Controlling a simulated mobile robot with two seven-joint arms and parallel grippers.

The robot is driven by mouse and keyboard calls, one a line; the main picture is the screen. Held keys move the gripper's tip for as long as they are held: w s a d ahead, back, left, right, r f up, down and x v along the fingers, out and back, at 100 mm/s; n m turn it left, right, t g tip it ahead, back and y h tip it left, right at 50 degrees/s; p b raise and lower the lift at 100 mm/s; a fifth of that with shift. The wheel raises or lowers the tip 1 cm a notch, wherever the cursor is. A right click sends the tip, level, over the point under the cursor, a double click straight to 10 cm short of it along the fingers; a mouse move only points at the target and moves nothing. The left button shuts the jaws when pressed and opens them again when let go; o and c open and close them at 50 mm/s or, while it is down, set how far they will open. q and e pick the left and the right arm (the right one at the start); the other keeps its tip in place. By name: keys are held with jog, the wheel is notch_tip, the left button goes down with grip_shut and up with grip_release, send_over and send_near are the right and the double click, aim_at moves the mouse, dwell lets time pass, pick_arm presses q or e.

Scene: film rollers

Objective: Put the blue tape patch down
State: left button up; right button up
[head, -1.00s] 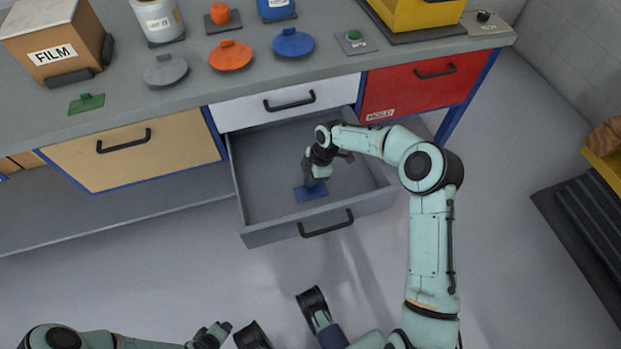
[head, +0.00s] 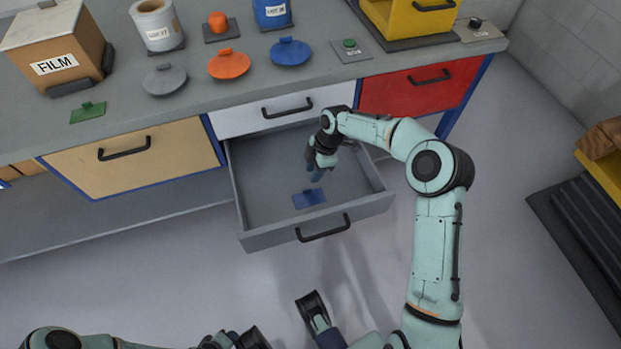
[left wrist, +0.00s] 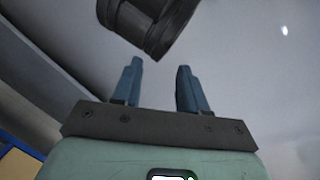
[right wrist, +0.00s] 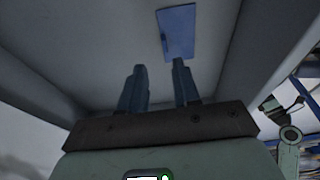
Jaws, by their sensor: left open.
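The blue tape patch (head: 309,198) lies flat on the floor of the open grey drawer (head: 262,189), near its front wall. The right wrist view shows the patch (right wrist: 177,31) beyond my fingertips, apart from them. My right gripper (head: 316,176) is over the drawer, above and just behind the patch. In the right wrist view its two fingers (right wrist: 160,72) stand apart with nothing between them. My left gripper is low at the bottom edge of the head view; in the left wrist view its fingers (left wrist: 159,66) are apart and empty.
The drawer is pulled out under the grey worktop (head: 215,110), beside a closed red drawer (head: 420,88) and a tan drawer (head: 130,165). Lids, a green patch (head: 88,111), a FILM box (head: 66,60) and pots stand on the worktop. Drawer floor left of the patch is clear.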

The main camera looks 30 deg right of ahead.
pick_arm(q)
jog(key=shift+s+d+r+p, duration=0.4)
jog(key=shift+s+r, duration=0.15)
jog(key=shift+s, duration=0.25)
pick_arm(e)
jog(key=shift+v, duration=2.35)
